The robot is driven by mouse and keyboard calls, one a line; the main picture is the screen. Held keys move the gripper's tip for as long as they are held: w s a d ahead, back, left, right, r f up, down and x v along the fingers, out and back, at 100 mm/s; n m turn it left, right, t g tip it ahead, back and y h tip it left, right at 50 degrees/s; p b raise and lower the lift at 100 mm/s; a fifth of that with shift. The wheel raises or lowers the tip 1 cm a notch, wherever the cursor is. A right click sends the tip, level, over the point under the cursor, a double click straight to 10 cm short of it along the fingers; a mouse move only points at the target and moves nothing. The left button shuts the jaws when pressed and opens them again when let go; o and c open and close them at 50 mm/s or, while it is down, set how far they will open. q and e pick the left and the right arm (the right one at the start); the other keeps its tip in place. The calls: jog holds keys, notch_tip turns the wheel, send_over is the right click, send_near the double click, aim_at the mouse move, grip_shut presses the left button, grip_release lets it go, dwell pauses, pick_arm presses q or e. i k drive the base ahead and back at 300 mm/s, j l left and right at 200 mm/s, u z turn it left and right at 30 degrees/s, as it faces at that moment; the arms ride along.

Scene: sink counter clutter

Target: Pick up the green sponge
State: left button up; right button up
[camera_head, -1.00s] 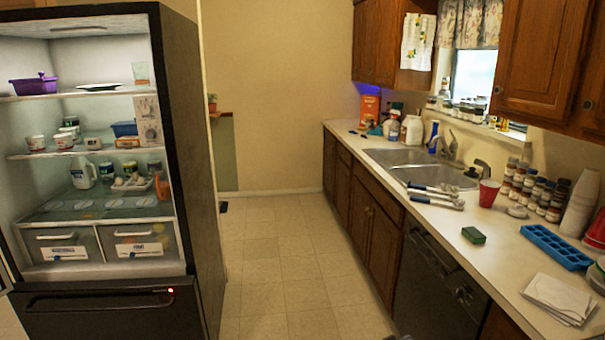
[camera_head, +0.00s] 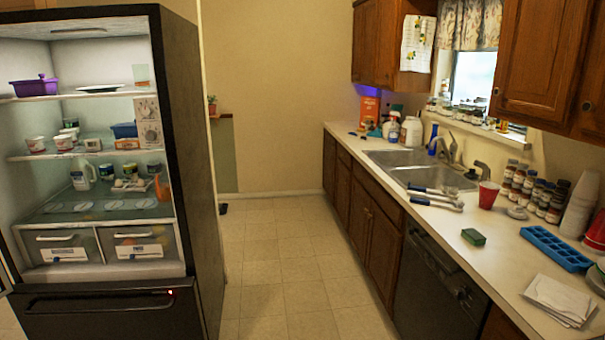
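The green sponge (camera_head: 473,237) lies flat on the white counter (camera_head: 455,262), close to its front edge and above the dark dishwasher. Nothing touches it or covers it. Neither of my grippers shows in the head view.
The open fridge (camera_head: 100,170) stands at left. The tiled floor (camera_head: 275,265) between is clear.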

aim_at(471, 236)
jog(key=z, duration=0.65)
jog(key=i+j+z, duration=0.2)
jog(key=z, duration=0.25)
jog(key=i+j+z, duration=0.25)
jog(key=z, duration=0.25)
jog(key=i+j+z, duration=0.15)
jog(key=j+z, duration=0.75)
jog(key=i, duration=0.05)
